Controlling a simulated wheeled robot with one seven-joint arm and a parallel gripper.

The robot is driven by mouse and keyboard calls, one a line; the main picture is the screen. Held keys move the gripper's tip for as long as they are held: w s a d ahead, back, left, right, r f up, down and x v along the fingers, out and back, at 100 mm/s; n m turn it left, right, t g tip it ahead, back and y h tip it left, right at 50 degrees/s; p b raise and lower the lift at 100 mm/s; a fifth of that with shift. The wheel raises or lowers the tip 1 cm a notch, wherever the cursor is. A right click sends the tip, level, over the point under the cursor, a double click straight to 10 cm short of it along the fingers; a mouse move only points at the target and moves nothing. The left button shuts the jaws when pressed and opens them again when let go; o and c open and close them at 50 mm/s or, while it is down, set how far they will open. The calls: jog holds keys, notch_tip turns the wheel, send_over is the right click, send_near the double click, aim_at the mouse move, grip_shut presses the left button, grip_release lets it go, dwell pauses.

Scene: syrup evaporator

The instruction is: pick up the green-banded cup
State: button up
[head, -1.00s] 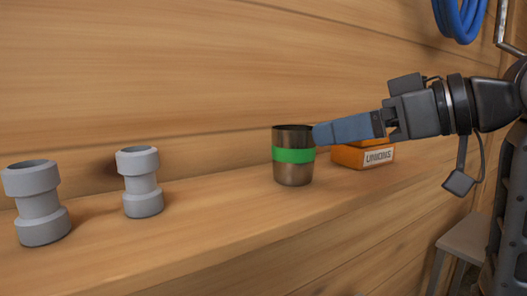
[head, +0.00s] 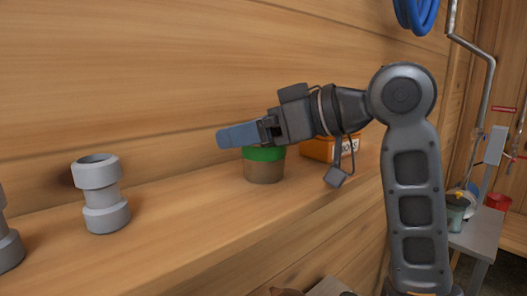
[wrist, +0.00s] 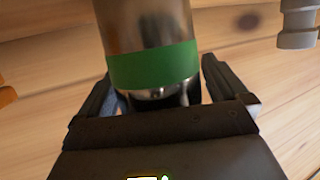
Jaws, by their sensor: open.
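The green-banded cup (head: 264,168) is a brown metal cup with a green band, standing upright on the wooden shelf (head: 190,225). In the head view its upper part is hidden behind my gripper (head: 222,139). In the wrist view the cup (wrist: 150,28) stands between the two fingers of my gripper (wrist: 168,95), its green band just past the palm. The gripper is open, with a finger on each side of the cup. I cannot tell whether either finger touches it.
A grey pipe fitting (head: 101,195) stands left of the cup, with another (head: 8,245) at the left edge. An orange box (head: 322,150) sits behind and right of the cup. The wooden wall (head: 130,70) is close behind. A blue hose (head: 416,12) hangs above.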

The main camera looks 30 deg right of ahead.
jog(key=shift+c, duration=0.3)
jog(key=c, duration=1)
jog(key=shift+r, duration=0.2)
